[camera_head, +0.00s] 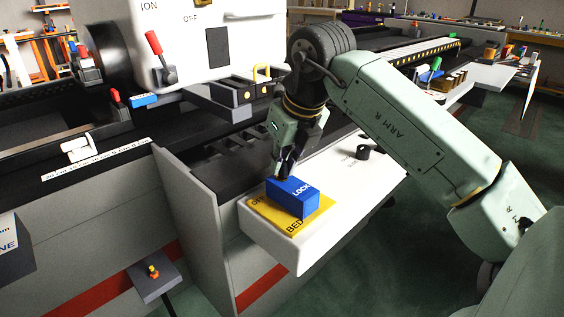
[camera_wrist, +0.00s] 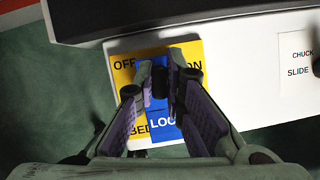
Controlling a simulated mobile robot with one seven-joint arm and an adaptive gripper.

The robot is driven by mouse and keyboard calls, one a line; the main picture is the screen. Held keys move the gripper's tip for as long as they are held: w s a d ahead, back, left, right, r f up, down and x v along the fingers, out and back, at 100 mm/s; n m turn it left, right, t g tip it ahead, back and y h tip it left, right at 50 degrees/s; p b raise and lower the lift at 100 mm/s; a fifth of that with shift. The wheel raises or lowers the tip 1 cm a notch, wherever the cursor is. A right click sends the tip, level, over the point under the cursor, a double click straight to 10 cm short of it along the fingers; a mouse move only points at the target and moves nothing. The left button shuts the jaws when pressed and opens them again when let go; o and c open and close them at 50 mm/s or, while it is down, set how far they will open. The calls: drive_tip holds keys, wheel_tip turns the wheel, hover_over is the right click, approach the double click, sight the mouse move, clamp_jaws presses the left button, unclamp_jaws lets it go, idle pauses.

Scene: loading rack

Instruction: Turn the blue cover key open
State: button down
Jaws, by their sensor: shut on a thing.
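The blue block marked LOCK (camera_head: 296,197) sits on a yellow plate (camera_head: 260,212) at the near end of a white shelf. In the wrist view the blue block (camera_wrist: 165,124) lies beneath and between my fingers, with OFF at the left and ON at the right of the yellow plate (camera_wrist: 123,72). My gripper (camera_head: 283,170) points down at the top of the block. In the wrist view my gripper (camera_wrist: 160,84) has its fingers closed on a small dark key knob (camera_wrist: 159,82) on the blue block. The fingers hide much of the knob.
The white shelf (camera_head: 345,183) extends right, with a black knob (camera_head: 362,152) on it. A white control box (camera_head: 205,45) with a red lever (camera_head: 155,43) stands behind. Dark machine rails lie left of the shelf, and green floor shows at its near right.

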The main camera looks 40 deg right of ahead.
sight(300, 189)
drive_tip(key=shift+n+y, duration=0.4)
drive_tip(key=shift+n, duration=0.6)
drive_tip(key=c, duration=1.7)
unclamp_jaws()
drive_tip(key=shift+o, duration=0.2)
drive_tip(key=v, duration=1.2)
drive_tip(key=shift+s, duration=0.1)
